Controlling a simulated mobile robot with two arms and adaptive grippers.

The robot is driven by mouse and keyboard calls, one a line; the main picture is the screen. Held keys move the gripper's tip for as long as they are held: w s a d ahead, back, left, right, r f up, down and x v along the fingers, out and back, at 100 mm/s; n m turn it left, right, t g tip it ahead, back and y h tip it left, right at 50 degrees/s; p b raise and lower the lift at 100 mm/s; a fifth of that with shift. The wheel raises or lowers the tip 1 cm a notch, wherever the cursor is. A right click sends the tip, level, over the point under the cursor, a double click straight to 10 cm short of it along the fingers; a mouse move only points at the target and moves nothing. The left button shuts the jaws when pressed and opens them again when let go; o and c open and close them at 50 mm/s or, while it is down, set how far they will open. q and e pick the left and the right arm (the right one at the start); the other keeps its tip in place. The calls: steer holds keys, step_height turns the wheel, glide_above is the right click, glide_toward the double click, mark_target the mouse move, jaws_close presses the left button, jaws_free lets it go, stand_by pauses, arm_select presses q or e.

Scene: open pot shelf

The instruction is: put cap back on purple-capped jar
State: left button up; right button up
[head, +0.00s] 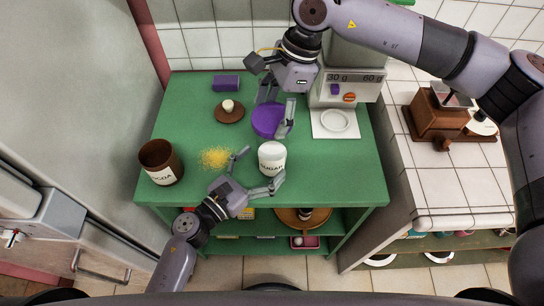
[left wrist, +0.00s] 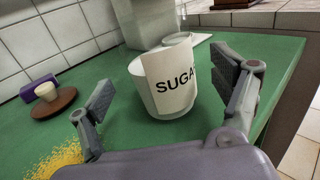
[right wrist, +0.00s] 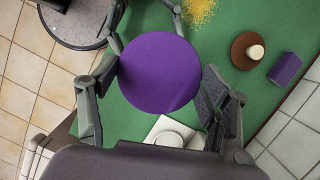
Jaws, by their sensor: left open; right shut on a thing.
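The white jar labelled SUGAR (head: 272,160) stands upright and uncapped on the green table. It also shows in the left wrist view (left wrist: 172,85). My left gripper (head: 262,165) is open, with its fingers spread on either side of the jar's near side and visible gaps to it in the left wrist view. The round purple cap (head: 267,121) is held by my right gripper (head: 274,114), behind the jar. In the right wrist view the purple cap (right wrist: 158,72) sits flat-face toward the camera between the fingers and hides the jar.
A brown COCOA jar (head: 161,163) stands open at the left, near spilled yellow grains (head: 215,157). A brown lid with a pale knob (head: 229,112) and a purple box (head: 227,83) lie further back. A kitchen scale (head: 340,123) stands at the back right.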

mark_target(272, 155)
arm_select(q)
steer(key=x, duration=0.2)
steer(key=shift+w+d, duration=0.25)
steer(key=shift+d, duration=0.05)
arm_select(e)
steer(key=shift+w+d, duration=0.1)
arm_select(q)
steer(key=shift+w+d, duration=0.35)
steer(key=shift+w, duration=0.05)
steer(key=c, duration=1.8)
arm_select(e)
steer(key=shift+f, duration=2.5)
